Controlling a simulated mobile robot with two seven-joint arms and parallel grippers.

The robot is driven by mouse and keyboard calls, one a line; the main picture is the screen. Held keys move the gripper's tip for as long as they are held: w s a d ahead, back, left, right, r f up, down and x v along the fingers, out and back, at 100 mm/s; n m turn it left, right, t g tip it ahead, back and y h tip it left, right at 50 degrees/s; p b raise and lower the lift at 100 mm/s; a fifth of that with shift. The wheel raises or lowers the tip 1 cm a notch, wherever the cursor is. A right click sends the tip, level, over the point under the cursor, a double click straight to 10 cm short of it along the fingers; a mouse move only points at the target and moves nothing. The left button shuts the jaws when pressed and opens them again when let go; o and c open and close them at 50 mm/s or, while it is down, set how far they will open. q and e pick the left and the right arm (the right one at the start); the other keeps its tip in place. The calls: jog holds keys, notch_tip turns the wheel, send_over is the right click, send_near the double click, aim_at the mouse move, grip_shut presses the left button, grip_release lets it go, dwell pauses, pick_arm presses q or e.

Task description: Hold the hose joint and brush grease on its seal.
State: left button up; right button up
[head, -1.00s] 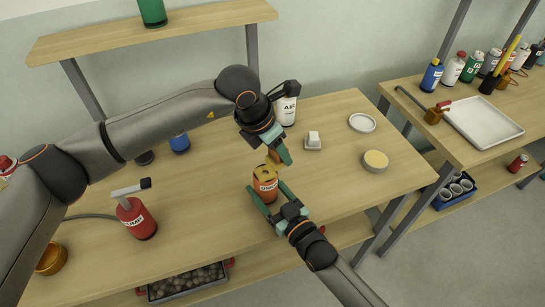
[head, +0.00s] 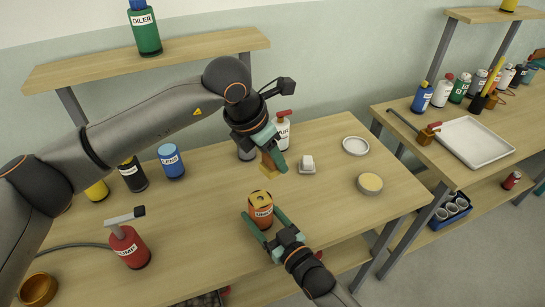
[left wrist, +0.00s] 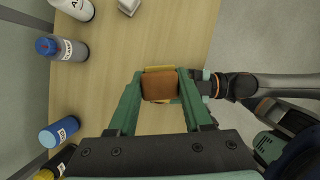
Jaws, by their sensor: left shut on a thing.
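An orange can-shaped hose joint (head: 261,213) with a yellow top and a label reading like "UNION" stands upright on the bench. My right gripper (head: 262,218) has one finger on each side of it and looks closed on it. My left gripper (head: 277,163) is shut on a brown block with yellow parts, likely the brush (head: 267,162). It is above the joint, with a visible gap between them. In the left wrist view the brown block (left wrist: 159,87) sits between the fingertips and hides the joint. A round tin with pale yellow content, likely grease (head: 370,184), stands at the right.
A red pump bottle (head: 129,248) stands at the left front. A blue can (head: 171,161) and other bottles stand at the back left. A small white block (head: 307,163) and a white dish (head: 355,146) lie toward the back right. Bench between joint and tin is clear.

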jog(key=o, duration=1.5)
jog(key=v, duration=1.2)
jog(key=shift+s+d, duration=0.1)
jog(key=shift+s, duration=0.05)
